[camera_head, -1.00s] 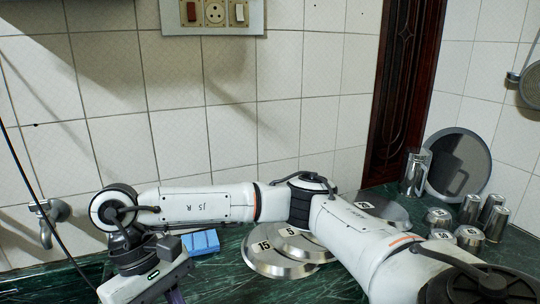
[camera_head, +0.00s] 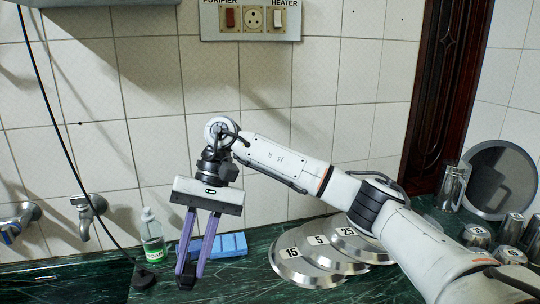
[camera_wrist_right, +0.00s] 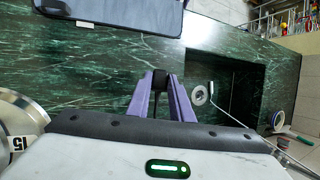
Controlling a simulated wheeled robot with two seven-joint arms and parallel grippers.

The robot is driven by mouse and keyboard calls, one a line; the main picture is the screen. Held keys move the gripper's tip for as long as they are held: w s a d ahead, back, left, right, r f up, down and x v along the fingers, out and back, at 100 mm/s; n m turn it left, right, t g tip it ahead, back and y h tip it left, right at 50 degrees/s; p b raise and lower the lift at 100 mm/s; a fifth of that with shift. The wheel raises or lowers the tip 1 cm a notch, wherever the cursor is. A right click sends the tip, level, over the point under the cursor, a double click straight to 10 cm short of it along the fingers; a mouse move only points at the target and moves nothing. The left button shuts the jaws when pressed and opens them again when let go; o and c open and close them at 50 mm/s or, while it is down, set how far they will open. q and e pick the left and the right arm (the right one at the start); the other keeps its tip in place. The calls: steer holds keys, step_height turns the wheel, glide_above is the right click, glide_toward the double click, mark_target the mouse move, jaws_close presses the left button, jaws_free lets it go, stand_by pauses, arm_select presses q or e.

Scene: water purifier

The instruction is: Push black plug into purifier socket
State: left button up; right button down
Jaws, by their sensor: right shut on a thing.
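My right gripper (camera_head: 187,277) points down just above the green counter, with its two purple fingers drawn together at the tips. It is shut on a small black piece, which looks like the black plug (camera_wrist_right: 160,79), seen between the fingertips in the right wrist view. The plug's prongs cannot be made out. The round socket (camera_head: 254,19) is in the wall panel, between a red switch and a white switch under the labels PURIFIER and HEATER. It is well above and to the right of the gripper. My left gripper is not in view.
A soap bottle (camera_head: 151,236), blue block (camera_head: 228,244) and metal discs (camera_head: 293,272) are near the gripper. Taps (camera_head: 88,212) stick out at left. The wall below the socket is clear.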

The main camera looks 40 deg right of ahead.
steer(key=w+d+r+m+t, duration=0.3)
steer(key=w+d+r+t, duration=0.1)
steer(key=r, duration=0.3)
steer(key=w+d+r+m+t, duration=0.3)
steer(key=d+r+t, duration=0.1)
steer(key=r+t, duration=0.15)
steer(key=w+d+r+m+t, duration=0.3)
steer(key=w+d+r+t, duration=0.1)
steer(key=r, duration=0.4)
steer(key=s+d+r+m+t+h, duration=0.2)
steer(key=d+r, duration=0.5)
steer(key=r, duration=0.4)
steer(key=s+d+r+m+t+h+p, duration=0.1)
steer(key=d+r+t+h, duration=0.3)
steer(key=d+r, duration=0.4)
step_height(320, 180, up, 4)
steer(key=shift+s+f+m+h, duration=0.2)
steer(key=shift+s+m+h, duration=0.4)
steer(key=shift+s+h, duration=0.15)
steer(key=shift+w, duration=0.15)
steer(key=shift+w+d+p, duration=0.45)
steer(key=shift+w, duration=0.35)
steer(key=shift+w+d+p, duration=0.4)
steer(key=shift+w+d, duration=0.05)
steer(key=shift+w, duration=0.4)
steer(key=shift+w+d+p, duration=0.45)
steer(key=shift+w, duration=0.35)
steer(key=shift+w+d, duration=0.2)
steer(key=shift+w, duration=0.2)
